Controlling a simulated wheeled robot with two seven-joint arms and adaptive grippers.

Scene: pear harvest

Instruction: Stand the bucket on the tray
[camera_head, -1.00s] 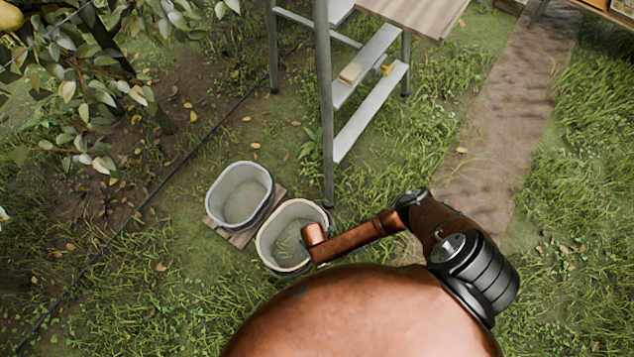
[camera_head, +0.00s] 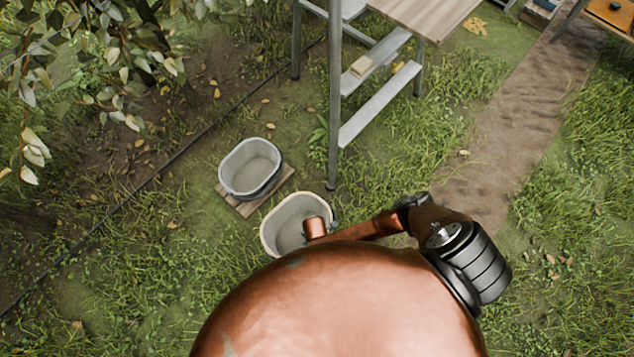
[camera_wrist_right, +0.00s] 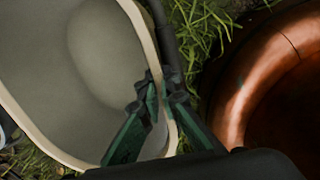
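A cream-rimmed bucket (camera_head: 268,238) is at the lower middle of the head view, its near side hidden behind my copper body. My right gripper (camera_wrist_right: 162,95) has its green fingers on either side of this bucket's rim (camera_wrist_right: 148,38), one inside and one outside, closed on the wall. The bucket looks empty and roughly upright; I cannot tell whether it clears the grass. A grey bucket (camera_head: 250,168) stands on a small slatted wooden board (camera_head: 243,208) just beyond. A wooden tray-like top (camera_head: 425,14) is on the metal step stand. My left gripper is out of view.
The metal step stand (camera_head: 334,110) rises beyond the buckets, with small items on a step. Leafy branches (camera_head: 60,60) hang at upper left. A dark hose (camera_head: 150,187) crosses the ground. A bare dirt path (camera_head: 510,150) and open grass lie to the right.

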